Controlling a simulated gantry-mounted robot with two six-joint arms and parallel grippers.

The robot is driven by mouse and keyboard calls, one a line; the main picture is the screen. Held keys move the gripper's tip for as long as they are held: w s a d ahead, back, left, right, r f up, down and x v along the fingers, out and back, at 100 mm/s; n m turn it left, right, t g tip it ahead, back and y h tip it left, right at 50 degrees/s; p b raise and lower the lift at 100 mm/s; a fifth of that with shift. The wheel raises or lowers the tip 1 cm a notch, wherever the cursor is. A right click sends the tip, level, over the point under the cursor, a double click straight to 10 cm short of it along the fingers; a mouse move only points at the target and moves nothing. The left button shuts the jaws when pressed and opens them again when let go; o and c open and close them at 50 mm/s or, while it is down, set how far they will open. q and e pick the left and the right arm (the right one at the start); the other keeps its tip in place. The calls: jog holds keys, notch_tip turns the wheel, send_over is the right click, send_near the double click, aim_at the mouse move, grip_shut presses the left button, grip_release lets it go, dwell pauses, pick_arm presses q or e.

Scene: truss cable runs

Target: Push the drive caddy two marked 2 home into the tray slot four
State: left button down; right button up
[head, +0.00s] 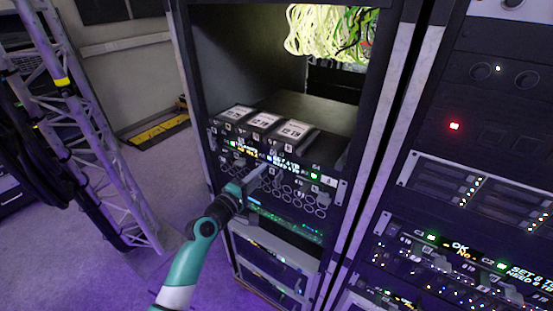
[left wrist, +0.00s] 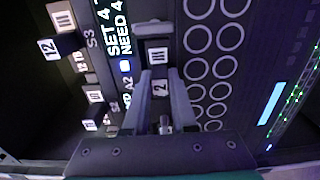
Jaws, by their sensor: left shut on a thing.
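My left gripper (head: 257,174) reaches the front of the rack unit from below in the head view. In the left wrist view its two fingers (left wrist: 161,76) are closed on either side of a dark caddy with a pale label reading 2 (left wrist: 160,88), drive caddy two. The caddy's front faces the wrist camera between the fingers. The fingers and palm hide its sides, and how deep it sits cannot be told. The tray (head: 300,176) has a lit display beginning "SET 4". Slot four's opening cannot be made out clearly. My right gripper is not in view.
Several labelled blocks (head: 266,121) sit on the ledge above the tray. A panel of round holes (left wrist: 212,65) lies beside the caddy. Yellow-green cables (head: 325,32) hang in the upper bay. A truss (head: 95,150) stands at left, with open floor between it and the rack.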

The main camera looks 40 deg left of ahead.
pick_arm(q)
jog(key=shift+s+r, duration=0.1)
jog(key=shift+s+r+p, duration=0.1)
jog(key=shift+s+p, duration=0.75)
jog(key=s+p, duration=0.4)
jog(key=s, duration=0.6)
jog(key=shift+d+p, duration=0.2)
jog(key=shift+p, duration=0.1)
jog(key=s, duration=0.4)
jog(key=shift+p, duration=0.35)
